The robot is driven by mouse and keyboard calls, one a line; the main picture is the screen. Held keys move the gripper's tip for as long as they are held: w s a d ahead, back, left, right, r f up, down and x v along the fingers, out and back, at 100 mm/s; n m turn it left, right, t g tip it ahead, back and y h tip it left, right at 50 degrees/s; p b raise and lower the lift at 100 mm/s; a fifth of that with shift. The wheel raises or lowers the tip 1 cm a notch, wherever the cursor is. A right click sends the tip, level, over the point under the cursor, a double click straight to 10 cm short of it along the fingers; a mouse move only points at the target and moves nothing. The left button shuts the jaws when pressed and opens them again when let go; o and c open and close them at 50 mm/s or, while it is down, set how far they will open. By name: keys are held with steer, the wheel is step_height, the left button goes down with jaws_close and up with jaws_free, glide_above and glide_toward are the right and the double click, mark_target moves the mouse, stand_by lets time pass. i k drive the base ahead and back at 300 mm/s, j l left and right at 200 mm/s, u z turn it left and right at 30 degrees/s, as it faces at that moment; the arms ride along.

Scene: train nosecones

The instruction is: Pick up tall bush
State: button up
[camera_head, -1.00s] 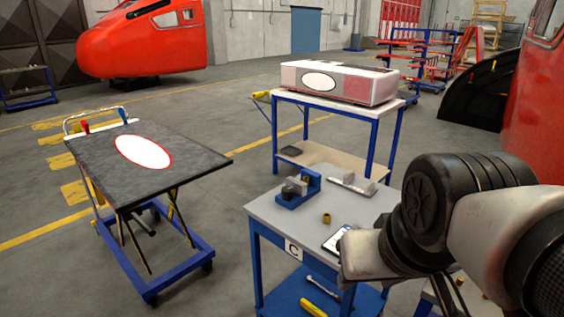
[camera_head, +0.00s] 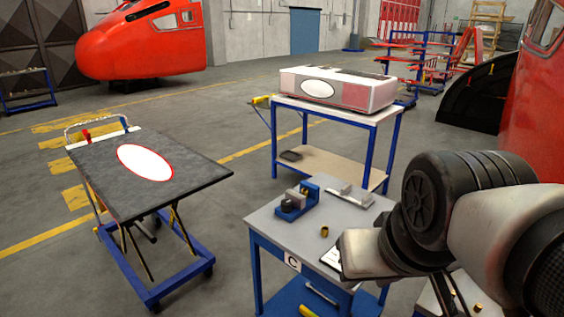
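A small brass bush (camera_head: 324,231) stands on the grey top of the workbench marked C (camera_head: 275,220), left of my arm's white wrist part. Two more small brass pieces show at the lower right, one bush (camera_head: 452,293) and another (camera_head: 477,307), on a pale surface behind my arm. I cannot tell from this view which bush is the tall one. My gripper is mostly hidden under my arm; only thin dark parts (camera_head: 441,290) show at the lower right, and its fingertips are not clear.
A blue vise (camera_head: 297,202) and a metal bracket (camera_head: 348,195) lie on the bench, with a phone-like item (camera_head: 331,257) partly behind my wrist. A lift cart (camera_head: 205,180) stands left. A table with a white-red box (camera_head: 375,95) stands behind.

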mark_target(304, 192)
steer(key=i+j+z, duration=0.15)
steer(key=z, duration=0.3)
steer(key=i+j+z, duration=0.1)
steer(key=j+z, duration=0.15)
steer(key=z, duration=0.2)
steer(key=i+j+z, duration=0.2)
steer(key=j, duration=0.35)
steer(key=j+z, duration=0.25)
steer(key=j, duration=0.25)
steer(key=i+j, duration=0.1)
steer(key=j, duration=0.7)
steer(key=i+j+z, duration=0.1)
steer(key=j, duration=0.7)
steer(key=i+j, duration=0.1)
steer(key=j, duration=0.75)
